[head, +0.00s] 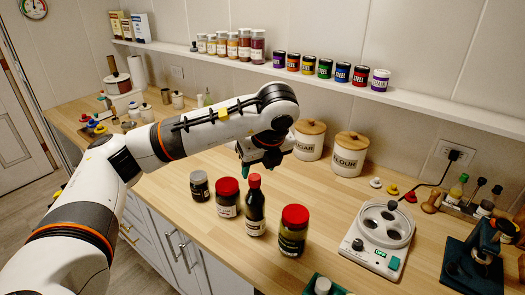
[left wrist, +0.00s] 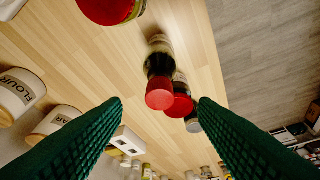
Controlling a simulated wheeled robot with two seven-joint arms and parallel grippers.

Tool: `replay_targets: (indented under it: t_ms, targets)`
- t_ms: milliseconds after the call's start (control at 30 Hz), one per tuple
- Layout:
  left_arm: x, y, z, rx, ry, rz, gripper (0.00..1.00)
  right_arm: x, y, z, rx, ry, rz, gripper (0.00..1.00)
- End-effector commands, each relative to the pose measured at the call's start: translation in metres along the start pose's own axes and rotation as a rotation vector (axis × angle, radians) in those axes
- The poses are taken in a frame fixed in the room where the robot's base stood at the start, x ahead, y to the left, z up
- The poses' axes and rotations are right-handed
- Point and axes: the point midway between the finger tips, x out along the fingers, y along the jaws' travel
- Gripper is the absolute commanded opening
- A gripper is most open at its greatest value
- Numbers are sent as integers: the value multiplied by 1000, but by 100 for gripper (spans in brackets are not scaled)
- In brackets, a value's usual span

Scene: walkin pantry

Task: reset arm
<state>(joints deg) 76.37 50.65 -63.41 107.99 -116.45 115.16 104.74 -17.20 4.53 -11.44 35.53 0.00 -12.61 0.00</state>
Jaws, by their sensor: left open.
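My left arm reaches in from the left of the head view, over the wooden counter. My left gripper (head: 262,160) hangs above the counter behind the jars, its green fingers partly hidden by the wrist. In the left wrist view its two green fingers (left wrist: 160,110) are spread apart with nothing between them held. Below and beyond them stand a dark bottle with a red cap (left wrist: 160,92) and jars with red lids. In the head view the bottle (head: 255,205) stands between two red-lidded jars (head: 228,197) (head: 293,230). My right gripper does not show.
Sugar (head: 308,143) and flour (head: 347,158) canisters stand at the wall. A white appliance (head: 378,240) with a cord and a dark blue stand (head: 473,265) are at right. A shelf (head: 420,100) carries several jars.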

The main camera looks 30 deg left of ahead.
Motion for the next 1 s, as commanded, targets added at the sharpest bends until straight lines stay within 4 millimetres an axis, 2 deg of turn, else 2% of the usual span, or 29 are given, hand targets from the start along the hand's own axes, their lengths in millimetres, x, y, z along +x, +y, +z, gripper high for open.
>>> replay_targets:
  t_ms: [33, 100, 300, 500, 700, 767, 867, 967, 1000]
  targets:
    - [-11, 0, -2, -1, 4, 4, 54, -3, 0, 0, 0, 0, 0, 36]
    - [-21, 0, -2, -1, 4, 4, 54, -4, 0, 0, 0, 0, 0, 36]
    - [-42, 0, -1, -1, 2, 3, 54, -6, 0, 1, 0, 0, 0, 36]
    - [-49, 0, 0, 0, 1, 1, 54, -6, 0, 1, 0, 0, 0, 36]
    - [-47, 3, 6, 18, -17, 10, 54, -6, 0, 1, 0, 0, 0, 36]
    - [-43, 9, 19, 58, -56, 36, 54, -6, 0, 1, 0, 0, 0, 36]
    - [-35, 26, 62, 182, -191, 125, 54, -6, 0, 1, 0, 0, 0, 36]
    - [-36, 47, 130, 347, -408, 282, 54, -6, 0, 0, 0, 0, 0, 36]
    - [-41, 53, 160, 408, -510, 358, 54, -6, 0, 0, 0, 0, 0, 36]
